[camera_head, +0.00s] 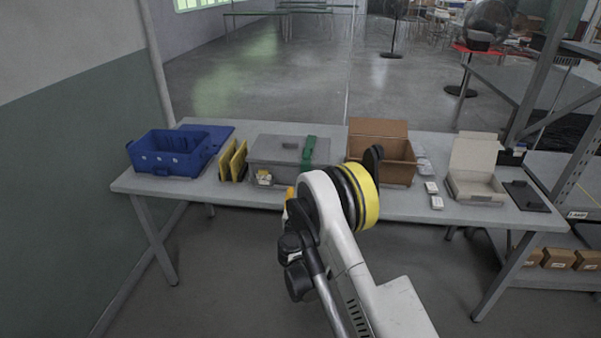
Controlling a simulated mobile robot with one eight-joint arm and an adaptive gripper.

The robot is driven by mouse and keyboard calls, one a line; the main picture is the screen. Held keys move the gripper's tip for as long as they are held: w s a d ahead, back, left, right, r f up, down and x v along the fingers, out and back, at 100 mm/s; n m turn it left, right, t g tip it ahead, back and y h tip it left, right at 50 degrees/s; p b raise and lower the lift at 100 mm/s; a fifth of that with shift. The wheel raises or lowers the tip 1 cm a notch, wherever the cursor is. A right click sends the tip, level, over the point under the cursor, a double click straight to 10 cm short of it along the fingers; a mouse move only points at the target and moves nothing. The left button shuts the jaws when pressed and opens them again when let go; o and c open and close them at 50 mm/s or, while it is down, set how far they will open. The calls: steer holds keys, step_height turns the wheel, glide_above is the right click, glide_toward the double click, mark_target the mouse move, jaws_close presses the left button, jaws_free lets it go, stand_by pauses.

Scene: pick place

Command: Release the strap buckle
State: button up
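A green strap (308,151) lies over the right part of a grey case (265,152) on the table. The case looks closed, with a dark handle on its lid. The strap runs across the lid and down toward the front. A buckle on it is too small to make out. My arm stands in front of the table, below and to the right of the case, and hides part of the table's front edge. I cannot make out my gripper's fingers in this view.
On the grey table (400,208) stand a blue crate (150,160), yellow panels (233,160), an open brown box (385,170), an open pale carton (477,188) and a dark flat item (527,196). Small white boxes (436,202) lie near the front edge. Shelving is at right.

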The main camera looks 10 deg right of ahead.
steer(key=shift+t, duration=0.3)
steer(key=b+x, duration=0.1)
steer(key=x, duration=0.2)
steer(key=f+b+x, duration=0.1)
steer(key=x, duration=0.2)
steer(key=a+f+b+x, duration=0.1)
steer(key=x, duration=0.2)
steer(key=shift+w+d+f, duration=0.1)
steer(key=shift+w+d, duration=0.05)
steer(key=shift+w, duration=0.4)
steer(key=shift+w+d, duration=0.2)
steer(key=shift+w, duration=0.4)
steer(key=c, duration=1.3)
